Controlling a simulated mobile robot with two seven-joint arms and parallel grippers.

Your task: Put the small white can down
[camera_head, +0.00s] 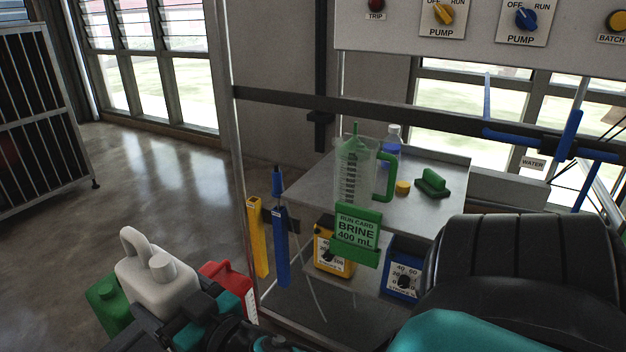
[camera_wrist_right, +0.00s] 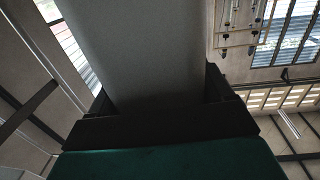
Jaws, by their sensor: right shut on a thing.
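The small white can (camera_head: 150,262), with a loop handle and a short round cap, stands out at the lower left of the head view. My right gripper (camera_head: 172,312) is shut on its lower part, which the dark fingers partly hide. In the right wrist view the can's pale grey side (camera_wrist_right: 135,50) fills the space between the dark jaws (camera_wrist_right: 155,122). The can looks slightly tilted in the head view. I cannot tell whether anything supports it from below. My left gripper is not in view.
A green can (camera_head: 108,302) and a red can (camera_head: 228,282) show on either side of the white can. A steel bench (camera_head: 315,190) carries a measuring jug (camera_head: 352,170), bottle and yellow cap. Yellow (camera_head: 257,238) and blue (camera_head: 281,245) holders hang at its post. Open floor lies left.

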